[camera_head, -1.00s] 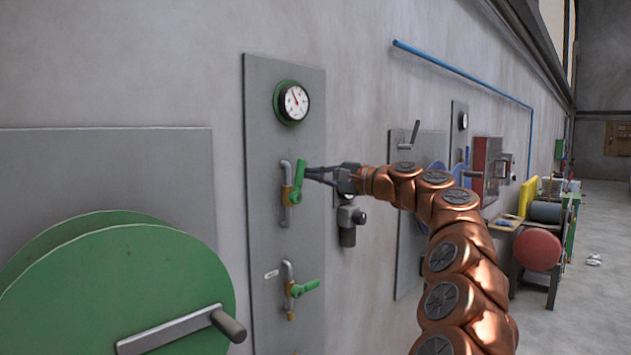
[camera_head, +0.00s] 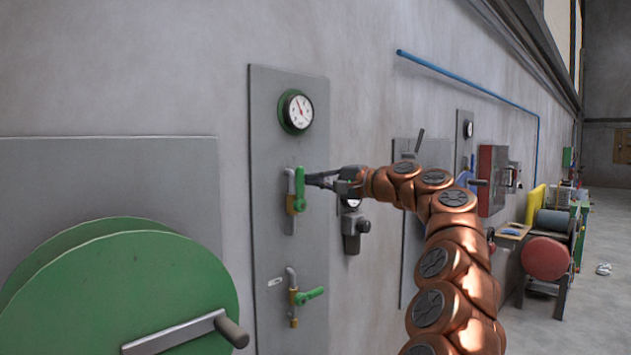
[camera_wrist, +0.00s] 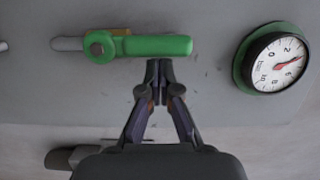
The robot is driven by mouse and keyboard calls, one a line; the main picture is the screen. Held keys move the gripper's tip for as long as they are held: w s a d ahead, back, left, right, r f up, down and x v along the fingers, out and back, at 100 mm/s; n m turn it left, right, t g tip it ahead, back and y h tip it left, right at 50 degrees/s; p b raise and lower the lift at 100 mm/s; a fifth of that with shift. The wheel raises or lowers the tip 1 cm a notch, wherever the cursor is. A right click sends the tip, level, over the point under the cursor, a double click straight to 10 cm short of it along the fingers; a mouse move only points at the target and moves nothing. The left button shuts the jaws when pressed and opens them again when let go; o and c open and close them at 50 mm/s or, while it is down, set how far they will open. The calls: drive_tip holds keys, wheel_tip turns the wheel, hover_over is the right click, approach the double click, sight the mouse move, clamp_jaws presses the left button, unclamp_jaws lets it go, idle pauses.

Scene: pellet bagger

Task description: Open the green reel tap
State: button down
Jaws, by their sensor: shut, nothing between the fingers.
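A green-handled tap (camera_head: 299,190) sits on the grey wall panel below a gauge, its handle pointing up along its pipe. A second green-handled tap (camera_head: 308,295) sits lower on the same panel, its handle pointing out to the right. My gripper (camera_head: 308,179) is shut and empty at the right side of the upper tap's handle. In the wrist view the closed fingertips (camera_wrist: 159,64) are at the long edge of the green handle (camera_wrist: 155,46); I cannot tell whether they touch it. Which tap is the reel tap is not marked legibly.
A round gauge (camera_head: 296,111) with a green rim is above the upper tap. A large green reel (camera_head: 130,290) with a crank stands at the lower left. A grey fitting (camera_head: 354,230) juts from the wall right of the panel.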

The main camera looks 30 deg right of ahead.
drive_tip(key=shift+d, duration=0.15)
drive_tip(key=s+d+p, duration=0.2)
drive_tip(key=s+d, duration=0.5)
drive_tip(key=d, duration=0.1)
drive_tip(key=shift+s+d, duration=0.2)
drive_tip(key=shift+d, duration=0.2)
idle(0.3)
